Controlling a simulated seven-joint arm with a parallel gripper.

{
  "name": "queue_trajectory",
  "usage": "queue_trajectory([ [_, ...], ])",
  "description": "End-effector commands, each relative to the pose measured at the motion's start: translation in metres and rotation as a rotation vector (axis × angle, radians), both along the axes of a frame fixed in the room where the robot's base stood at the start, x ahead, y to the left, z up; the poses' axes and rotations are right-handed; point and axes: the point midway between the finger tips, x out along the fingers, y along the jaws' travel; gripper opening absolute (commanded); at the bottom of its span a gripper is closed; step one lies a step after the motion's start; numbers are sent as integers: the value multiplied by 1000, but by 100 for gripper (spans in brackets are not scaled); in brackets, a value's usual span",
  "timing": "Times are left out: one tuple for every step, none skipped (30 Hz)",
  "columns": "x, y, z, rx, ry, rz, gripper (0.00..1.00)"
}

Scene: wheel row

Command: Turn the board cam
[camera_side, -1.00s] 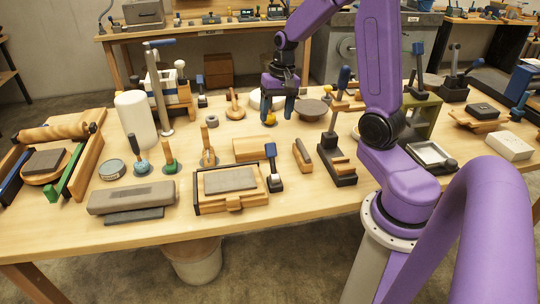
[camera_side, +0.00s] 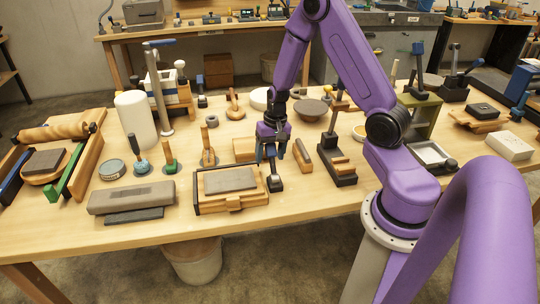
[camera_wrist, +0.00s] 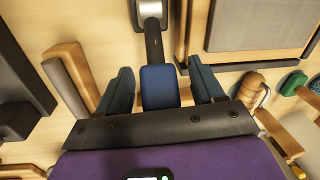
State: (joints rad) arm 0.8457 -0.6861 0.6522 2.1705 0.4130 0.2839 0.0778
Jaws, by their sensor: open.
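What I take to be the board cam is a small lever with a dark base (camera_side: 275,184) and a blue handle tip. It stands beside the framed grey board at the front middle of the table. In the wrist view its blue tip (camera_wrist: 160,87) joins a dark stem running up to a silver pivot (camera_wrist: 150,8). My gripper (camera_side: 270,156) is over the lever, fingers pointing down. In the wrist view my gripper (camera_wrist: 162,85) is open, one finger on each side of the blue tip, with narrow gaps showing. The side view partly hides the handle behind my fingers.
The framed grey board (camera_side: 228,180) lies close on the left. A wooden block with a dark side (camera_side: 302,155) and a dark stand with wooden parts (camera_side: 338,165) are close on the right. A wooden box (camera_side: 244,149) sits behind. The table front edge is clear.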

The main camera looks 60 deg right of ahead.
Motion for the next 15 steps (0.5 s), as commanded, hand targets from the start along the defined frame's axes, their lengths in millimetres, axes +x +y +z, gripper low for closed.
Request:
queue_trajectory([
  [0,0,-4,0,2,-3,67],
  [0,0,-5,-1,1,-3,67],
  [0,0,-7,-1,1,-2,67],
  [0,0,-8,-1,1,-1,67],
  [0,1,-8,0,1,-1,67],
  [0,1,-9,0,1,0,67],
  [0,1,-9,-1,1,0,67],
  [0,1,-9,-1,1,0,67],
  [0,1,-9,-1,1,0,67],
  [0,1,-9,-1,1,0,67],
  [0,1,-9,-1,1,-1,67],
  [0,1,-9,-1,1,-1,67],
  [0,1,-9,-1,1,-1,67],
  [0,1,-9,-1,1,-1,67],
  [0,1,-9,-1,1,-1,54],
])
